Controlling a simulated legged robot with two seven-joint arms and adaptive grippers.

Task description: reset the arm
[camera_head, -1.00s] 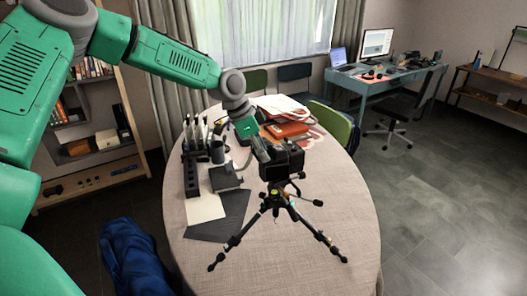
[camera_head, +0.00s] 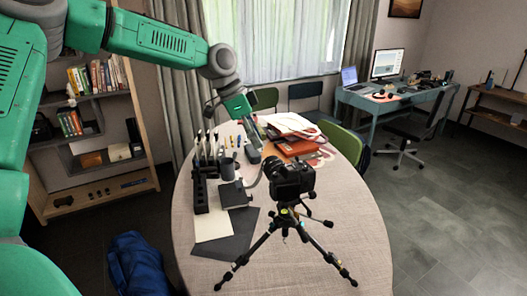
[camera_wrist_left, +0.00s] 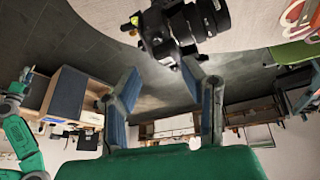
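My left arm comes in from the left in the head view, and its gripper (camera_head: 254,152) hangs above the far part of the table, behind and left of the black camera (camera_head: 290,181). The camera sits on a black tripod (camera_head: 284,220) standing on the table. In the left wrist view the two fingers of my left gripper (camera_wrist_left: 164,92) are spread wide with nothing between them. The camera (camera_wrist_left: 182,24) shows beyond the fingertips at the top, apart from them. A green arm, seemingly my right one, shows small at the left edge; its fingers are not clear.
The oval table (camera_head: 345,215) carries a dark holder (camera_head: 201,190) with upright tools, a red book (camera_head: 296,146) and papers. A green chair (camera_head: 341,142) stands at its right edge. A shelf (camera_head: 93,185) stands left, a desk (camera_head: 400,100) at back right.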

